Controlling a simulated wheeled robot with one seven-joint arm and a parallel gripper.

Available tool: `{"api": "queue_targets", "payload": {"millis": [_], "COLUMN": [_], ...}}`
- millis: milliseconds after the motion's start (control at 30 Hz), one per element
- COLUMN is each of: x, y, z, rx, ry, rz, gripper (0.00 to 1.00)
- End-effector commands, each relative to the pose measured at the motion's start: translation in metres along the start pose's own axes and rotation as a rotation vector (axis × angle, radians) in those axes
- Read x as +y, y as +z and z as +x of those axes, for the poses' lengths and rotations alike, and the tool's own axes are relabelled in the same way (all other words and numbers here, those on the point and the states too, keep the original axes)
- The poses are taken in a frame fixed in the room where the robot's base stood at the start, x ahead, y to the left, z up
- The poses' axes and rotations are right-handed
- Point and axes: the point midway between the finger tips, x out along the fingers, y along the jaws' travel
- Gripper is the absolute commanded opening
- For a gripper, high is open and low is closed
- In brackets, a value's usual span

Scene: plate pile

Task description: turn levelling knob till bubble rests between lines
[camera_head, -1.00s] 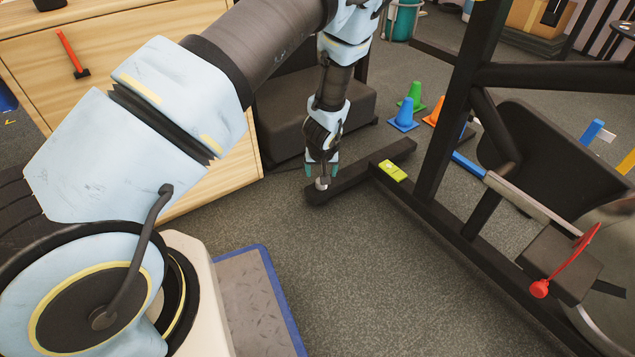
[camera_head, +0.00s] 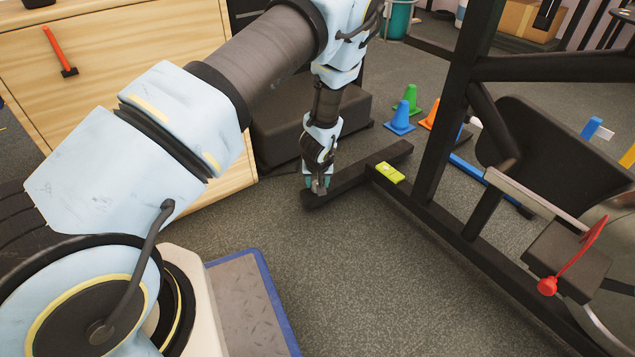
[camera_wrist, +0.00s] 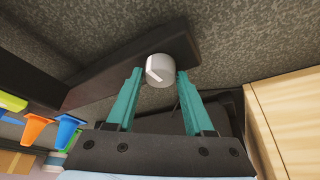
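The levelling knob (camera_wrist: 160,71) is a pale grey round knob with a white mark, on the end of a black foot bar (camera_head: 350,177). My gripper (camera_wrist: 160,73) has its teal fingers on either side of the knob, with narrow gaps visible, so it looks open around it. In the head view my gripper (camera_head: 318,184) points down at the bar's near end and mostly hides the knob (camera_head: 320,189). A yellow-green level (camera_head: 390,172) lies on the frame beside the bar. Its bubble and lines are too small to read. The level's edge also shows in the wrist view (camera_wrist: 12,102).
The black machine frame (camera_head: 445,130) rises right of the level, with a red lever (camera_head: 575,258) farther right. Blue, green and orange cones (camera_head: 399,118) stand behind. A wooden cabinet (camera_head: 130,70) is at left. A blue-edged platform (camera_head: 245,300) lies in front. Carpet between is clear.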

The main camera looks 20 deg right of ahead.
Motion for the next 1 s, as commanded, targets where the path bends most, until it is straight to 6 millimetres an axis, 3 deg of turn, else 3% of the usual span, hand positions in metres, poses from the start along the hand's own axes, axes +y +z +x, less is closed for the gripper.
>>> {"api": "queue_targets", "payload": {"millis": [67,433,767,1000], "x": [0.0000,0.0000,-0.0004,-0.0018], "y": [0.0000,0.0000,-0.0005,-0.0011], "z": [-0.0001,-0.0001,-0.0013,-0.0035], "rx": [0.000,0.000,0.000,-0.001], "ry": [0.000,0.000,0.009,0.053], "rz": [0.000,0.000,0.020,0.124], "gripper": [0.42,0.01,0.00,0.00]}}
